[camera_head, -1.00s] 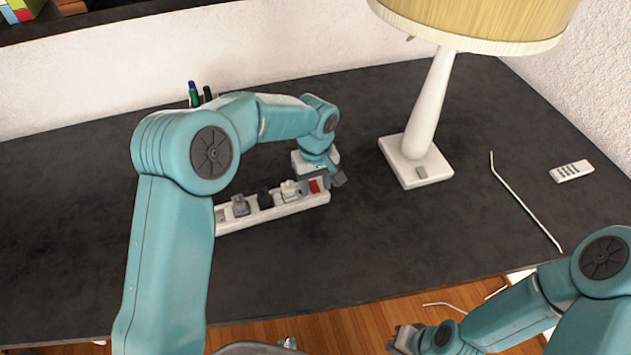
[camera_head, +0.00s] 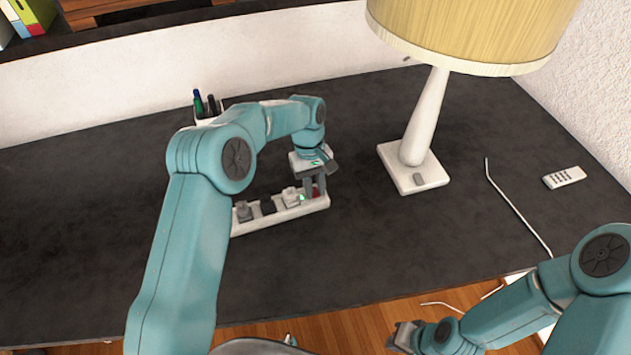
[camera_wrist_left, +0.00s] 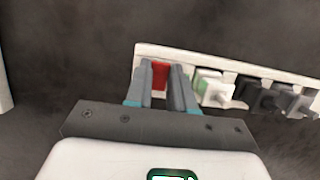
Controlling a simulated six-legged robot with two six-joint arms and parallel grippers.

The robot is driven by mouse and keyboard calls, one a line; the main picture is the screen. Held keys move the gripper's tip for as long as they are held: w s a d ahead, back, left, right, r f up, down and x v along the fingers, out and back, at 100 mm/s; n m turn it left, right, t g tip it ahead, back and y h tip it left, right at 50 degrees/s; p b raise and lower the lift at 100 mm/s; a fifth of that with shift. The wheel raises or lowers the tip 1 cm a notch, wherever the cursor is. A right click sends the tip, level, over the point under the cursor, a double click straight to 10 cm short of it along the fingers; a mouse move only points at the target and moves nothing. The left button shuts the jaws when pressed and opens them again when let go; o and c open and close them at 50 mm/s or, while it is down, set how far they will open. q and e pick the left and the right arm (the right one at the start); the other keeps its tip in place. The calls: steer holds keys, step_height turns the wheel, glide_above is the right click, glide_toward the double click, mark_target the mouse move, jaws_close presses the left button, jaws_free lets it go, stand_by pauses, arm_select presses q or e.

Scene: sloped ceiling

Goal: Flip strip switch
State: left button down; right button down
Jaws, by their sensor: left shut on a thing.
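A white power strip (camera_head: 265,221) lies on the dark desk, with white, black and grey plugs in it. Its red switch (camera_wrist_left: 160,75) is at the strip's right end in the head view and shows between my left gripper's fingers in the left wrist view. My left gripper (camera_head: 315,193) points down at that end, its fingers close on both sides of the red switch. The strip (camera_wrist_left: 235,66) runs off to the right in the left wrist view. My right gripper (camera_head: 404,338) is low, in front of the desk edge, away from the strip; its fingers are too small to judge.
A lamp (camera_head: 413,170) with a yellow shade stands right of the strip. A pen holder (camera_head: 207,110) stands behind my left arm. A white remote (camera_head: 564,177) and a white cable (camera_head: 520,212) lie at the right. The desk (camera_head: 390,245) in front of the strip is clear.

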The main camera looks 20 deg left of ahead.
stand_by(0.4)
arm_select(q)
steer(key=c, duration=1)
jaws_free()
steer(key=shift+o, duration=0.2)
steer(key=p+v, duration=0.7)
steer(key=v, duration=0.9)
steer(key=shift+w+a, duration=0.2)
steer(key=shift+w, duration=0.1)
steer(key=shift+s, duration=0.1)
